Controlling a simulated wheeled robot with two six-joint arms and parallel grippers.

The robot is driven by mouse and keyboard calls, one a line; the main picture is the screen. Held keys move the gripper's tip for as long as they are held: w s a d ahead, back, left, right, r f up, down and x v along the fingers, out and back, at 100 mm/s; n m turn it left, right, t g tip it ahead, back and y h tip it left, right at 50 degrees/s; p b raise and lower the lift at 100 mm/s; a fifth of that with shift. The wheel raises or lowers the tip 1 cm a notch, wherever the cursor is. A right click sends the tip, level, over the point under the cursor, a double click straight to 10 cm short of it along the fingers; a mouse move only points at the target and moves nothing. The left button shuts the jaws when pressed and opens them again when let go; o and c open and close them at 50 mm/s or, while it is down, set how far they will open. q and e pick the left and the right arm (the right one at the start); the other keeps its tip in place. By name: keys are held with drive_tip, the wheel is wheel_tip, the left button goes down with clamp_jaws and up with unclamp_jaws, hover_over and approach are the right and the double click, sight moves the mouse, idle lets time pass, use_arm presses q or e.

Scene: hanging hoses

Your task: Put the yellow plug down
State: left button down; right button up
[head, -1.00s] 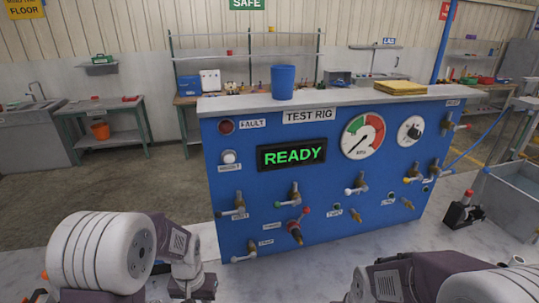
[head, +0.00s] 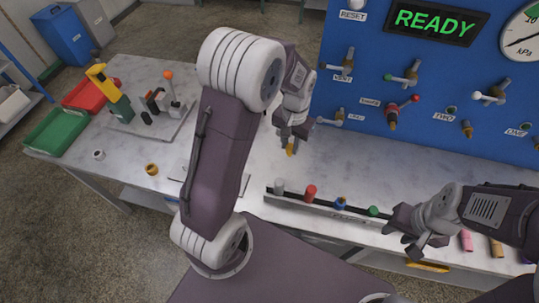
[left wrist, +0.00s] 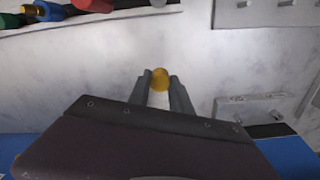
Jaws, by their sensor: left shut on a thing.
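The yellow plug (head: 290,150) shows as a small yellow tip below my left gripper (head: 292,141), in front of the blue test rig's left end. In the left wrist view, the plug's round yellow end and pale body (left wrist: 160,79) sit between the two fingers of my left gripper (left wrist: 161,88), which is shut on it. The plug is above or close to the pale worktop (head: 330,170); I cannot tell if it touches. My right gripper (head: 414,240) is at the right, over the front rack's edge, with its fingers apart and nothing seen between them.
A low rack (head: 330,207) along the front edge holds several coloured plugs. The blue test rig (head: 370,75) with valves stands behind. At left are a yellow ring (head: 151,169), a white ring (head: 98,154), a green tray (head: 56,132) and a red tray (head: 90,95). Worktop near the left gripper is clear.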

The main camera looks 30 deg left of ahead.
use_arm(q)
drive_tip(key=a+f, duration=0.3)
drive_tip(key=f, duration=0.1)
drive_tip(key=a+f, duration=0.4)
drive_tip(key=shift+a+f, duration=0.15)
drive_tip(key=shift+f, duration=0.1)
drive_tip(key=shift+w+a+f, duration=0.1)
drive_tip(key=shift+f, duration=0.1)
drive_tip(key=c, duration=1.2)
unclamp_jaws()
drive_tip(key=shift+o, duration=0.2)
wheel_tip(320, 180, up, 12)
drive_tip(key=s+d+f, duration=0.1)
drive_tip(key=s+d, duration=0.2)
drive_tip(key=s, duration=0.3)
drive_tip(key=s+d+f+n+t, duration=0.1)
drive_tip(key=s+d, duration=0.3)
drive_tip(key=s, duration=0.2)
drive_tip(key=shift+s+d+p, duration=0.25)
drive_tip(key=shift+s+p, duration=0.1)
